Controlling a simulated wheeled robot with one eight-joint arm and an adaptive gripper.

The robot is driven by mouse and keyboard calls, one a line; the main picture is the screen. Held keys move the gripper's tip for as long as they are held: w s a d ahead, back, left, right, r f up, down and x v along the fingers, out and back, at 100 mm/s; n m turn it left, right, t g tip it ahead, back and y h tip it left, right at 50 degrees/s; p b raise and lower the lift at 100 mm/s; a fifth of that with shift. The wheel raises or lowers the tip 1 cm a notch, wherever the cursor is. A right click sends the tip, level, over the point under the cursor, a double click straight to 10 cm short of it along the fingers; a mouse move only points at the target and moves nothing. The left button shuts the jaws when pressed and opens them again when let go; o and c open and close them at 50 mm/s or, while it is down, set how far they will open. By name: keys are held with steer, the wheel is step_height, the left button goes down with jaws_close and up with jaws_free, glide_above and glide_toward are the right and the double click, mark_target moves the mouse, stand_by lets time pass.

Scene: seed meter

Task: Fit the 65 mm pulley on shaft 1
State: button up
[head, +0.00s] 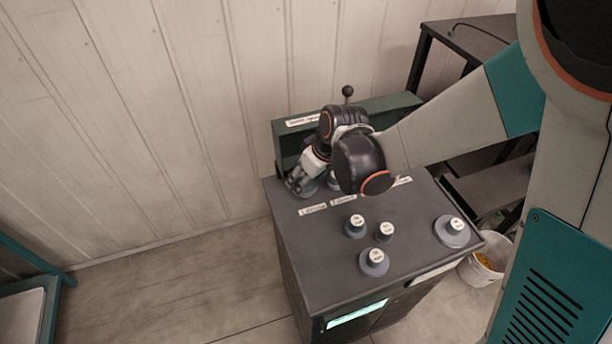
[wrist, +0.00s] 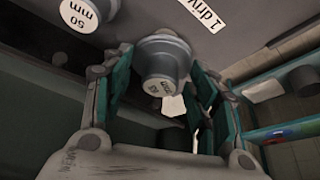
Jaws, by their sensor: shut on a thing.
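My gripper (wrist: 163,72) is closed around a grey stepped pulley (wrist: 160,60), one finger on each side of it. The pulley's white label ends in "mm", but its number is not readable. In the head view my gripper (head: 301,186) is at the back left of the cabinet top, beside the "1 driver" label (head: 312,209). That label also shows in the wrist view (wrist: 203,12). Shaft 1 is not visible; I cannot tell whether the pulley is around it. A pulley marked "50 mm" (wrist: 82,12) sits just left in the wrist view.
Several labelled grey pulleys stand on the dark cabinet top (head: 315,245): two small ones (head: 355,228) (head: 385,233), one in front (head: 374,264) and a wide one (head: 452,233) at right. A green raised box (head: 395,108) runs along the back. A white bucket (head: 480,275) stands right.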

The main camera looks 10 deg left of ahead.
steer(key=shift+f+b, duration=1.1)
steer(key=shift+f, duration=0.25)
stand_by(0.6)
steer(key=o, duration=1.2)
steer(key=shift+r, duration=0.1)
steer(key=shift+r, duration=0.2)
steer(key=shift+s+d+r, duration=0.75)
steer(key=shift+d+r, duration=0.25)
steer(key=shift+r, duration=0.1)
steer(key=s+d, duration=0.4)
steer(key=d, duration=0.1)
steer(key=s+d, duration=0.2)
steer(key=d, duration=0.1)
steer(key=shift+s+d, duration=0.15)
steer(key=shift+s, duration=0.25)
steer(key=shift+r, duration=0.1)
